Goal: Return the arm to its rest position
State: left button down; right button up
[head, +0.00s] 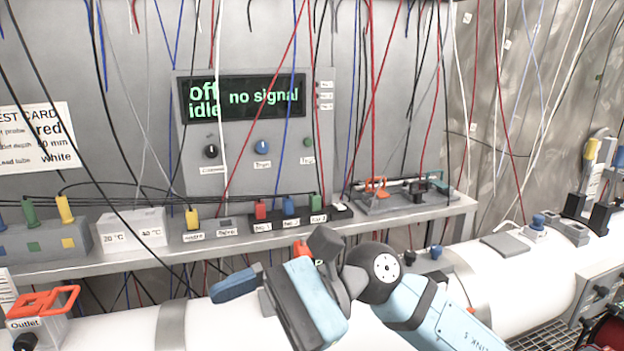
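My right arm (440,320), light blue with black joints, comes in from the bottom right and reaches over the white pipe in front of the shelf. It bends at a round black joint (383,268). Beyond this joint, a dark grey and light blue end part (310,300) slants down to the bottom edge. I can make out no fingertips, and no held thing shows. A blue rounded piece (235,285) shows just left of this part; I cannot tell whether they touch. My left arm and gripper are not in view.
The white pipe (230,325) runs along the bottom, with an orange-handled outlet valve (42,305) at left. A shelf (170,255) behind it holds coloured connectors and a 20/40 °C block (133,230). A panel (243,97) reads "off idle no signal". Many cables hang across the view.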

jog(key=w+d+f+m+t+y+p, duration=0.1)
jog(key=w+d+m+t+y, duration=0.3)
jog(key=m, duration=0.6)
jog(key=w+d+f+m+t+y+p, duration=0.1)
jog(key=w+m+t+y, duration=0.2)
jog(key=m+t+y, duration=0.5)
jog(key=w+d+f+m+t+h+p, duration=0.15)
jog(key=d+f+m+t+h, duration=0.5)
jog(key=m, duration=0.85)
jog(key=w+d+f+m+t+h, duration=0.2)
jog(key=d+f+m+t+h, duration=0.2)
jog(key=f+m+t+h, duration=0.85)
jog(key=s+d+f+m+g+h, duration=0.1)
jog(key=s+d+f+m+g, duration=0.2)
jog(key=f, duration=0.4)
jog(key=s+d+f+m+g+h+p, duration=0.1)
jog(key=s+d+f+m+g+h, duration=0.1)
jog(key=s+d+f+m+g, duration=0.2)
jog(key=s+d+f+m+g+h, duration=0.1)
jog(key=s+d+f+m+g, duration=0.2)
jog(key=s+f+m, duration=0.6)
jog(key=shift+s+d+f+m+g+h+p, duration=0.35)
jog(key=shift+s+d+f+m+g, duration=0.1)
jog(key=shift+f+g, duration=0.35)
